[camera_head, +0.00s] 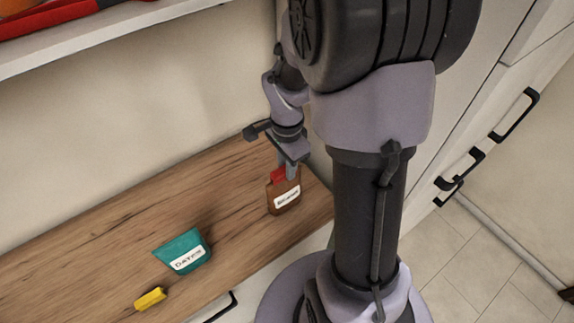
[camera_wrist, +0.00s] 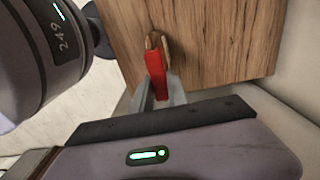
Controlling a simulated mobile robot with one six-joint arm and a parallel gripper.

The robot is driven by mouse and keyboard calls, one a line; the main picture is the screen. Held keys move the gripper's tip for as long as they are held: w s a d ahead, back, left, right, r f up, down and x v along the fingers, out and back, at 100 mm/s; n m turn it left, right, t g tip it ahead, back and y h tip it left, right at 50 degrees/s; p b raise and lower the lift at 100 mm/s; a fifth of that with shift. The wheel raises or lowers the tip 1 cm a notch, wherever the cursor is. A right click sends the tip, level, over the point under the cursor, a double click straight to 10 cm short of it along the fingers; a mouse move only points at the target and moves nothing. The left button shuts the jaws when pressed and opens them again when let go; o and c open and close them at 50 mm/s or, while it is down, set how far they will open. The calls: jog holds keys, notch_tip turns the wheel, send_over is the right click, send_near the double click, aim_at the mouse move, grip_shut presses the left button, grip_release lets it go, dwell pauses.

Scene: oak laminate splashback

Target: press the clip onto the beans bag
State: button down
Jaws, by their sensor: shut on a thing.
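The brown bag (camera_head: 277,192) with a white label, which I take for the beans bag, stands upright toward the right end of the wooden counter. The label's print is too small to read surely. My gripper (camera_head: 288,170) points down over it, shut on the red clip (camera_head: 278,175). The clip is at the bag's top edge in the head view. In the wrist view the red clip (camera_wrist: 155,75) sits between the grey fingers (camera_wrist: 160,95), with the brown bag (camera_wrist: 152,42) showing just past it. I cannot tell how firmly the clip grips the bag.
A teal bag labelled DATES (camera_head: 182,251) stands left of the brown bag on the counter (camera_head: 100,250). A yellow clip (camera_head: 150,299) lies near the counter's front edge. A shelf (camera_head: 110,32) with a red tray (camera_head: 50,18) is above. The counter's left part is clear.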

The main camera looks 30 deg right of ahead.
jog(key=shift+f, duration=0.1)
dwell(0.3)
jog(key=shift+f+b, duration=0.25)
jog(key=shift+b, duration=0.15)
jog(key=c, duration=0.7)
grip_release()
jog(key=shift+c, duration=0.2)
jog(key=shift+r, duration=0.15)
notch_tip(320, 180, up, 7)
jog(key=p, duration=0.5)
jog(key=shift+p, duration=0.3)
jog(key=shift+c, duration=0.5)
grip_shut()
